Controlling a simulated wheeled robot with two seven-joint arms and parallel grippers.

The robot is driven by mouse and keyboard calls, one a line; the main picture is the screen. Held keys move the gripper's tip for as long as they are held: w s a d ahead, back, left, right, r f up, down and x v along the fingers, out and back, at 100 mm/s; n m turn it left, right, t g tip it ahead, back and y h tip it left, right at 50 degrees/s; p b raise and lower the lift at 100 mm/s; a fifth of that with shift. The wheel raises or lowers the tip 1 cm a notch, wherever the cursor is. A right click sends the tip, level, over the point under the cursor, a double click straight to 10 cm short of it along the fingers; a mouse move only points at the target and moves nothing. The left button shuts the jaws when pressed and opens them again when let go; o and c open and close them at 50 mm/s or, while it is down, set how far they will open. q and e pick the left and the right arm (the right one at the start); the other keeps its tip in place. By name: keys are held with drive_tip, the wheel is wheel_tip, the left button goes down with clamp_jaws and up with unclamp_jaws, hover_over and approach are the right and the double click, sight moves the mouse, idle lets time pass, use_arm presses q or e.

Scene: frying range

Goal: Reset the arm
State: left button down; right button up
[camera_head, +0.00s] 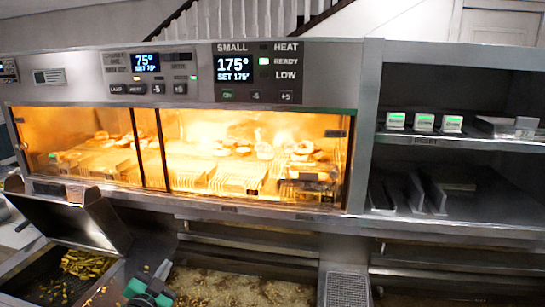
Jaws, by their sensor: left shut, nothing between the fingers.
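My left gripper (150,286) shows at the bottom edge, left of the middle, as a dark and green shape. It is shut with nothing held. It is over the front of the range, between the fry basin on the left and the crumb-covered tray in the middle. The lower part of my left arm is cut off by the frame. My right gripper is not in view.
A lit warming cabinet (205,150) with food spans the back. A raised metal lid (80,215) stands over the basin with fries (85,265). A crumb-covered tray (240,290) lies in the middle. Shelves (455,145) at right hold several small boxes.

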use_arm(q)
drive_tip(key=s+d+f+n+g+y, duration=0.1)
drive_tip(key=s+f+g, duration=0.1)
drive_tip(key=s+f, duration=0.3)
drive_tip(key=s+d+f+n+g+y, duration=0.1)
drive_tip(key=s+f+n+g, duration=0.1)
drive_tip(key=s+f, duration=0.3)
drive_tip(key=s+f+n+g, duration=0.2)
drive_tip(key=s+f+g, duration=0.2)
drive_tip(key=s, duration=0.6)
drive_tip(key=shift+s+d+f+y, duration=0.15)
drive_tip(key=shift+d+f+y, duration=0.25)
drive_tip(key=shift+f, duration=0.15)
drive_tip(key=s+d+f+n+g+h, duration=0.1)
drive_tip(key=s+f+g, duration=0.15)
drive_tip(key=s, duration=0.75)
drive_tip(key=s+d+f+g, duration=0.15)
drive_tip(key=s+g, duration=0.25)
drive_tip(key=s, duration=0.5)
wheel_tip(320, 180, down, 31)
drive_tip(key=g, duration=0.2)
drive_tip(key=s+a+f, duration=0.3)
drive_tip(key=s+f, duration=1.6)
drive_tip(key=shift+s+g, duration=0.3)
drive_tip(key=shift+g, duration=0.05)
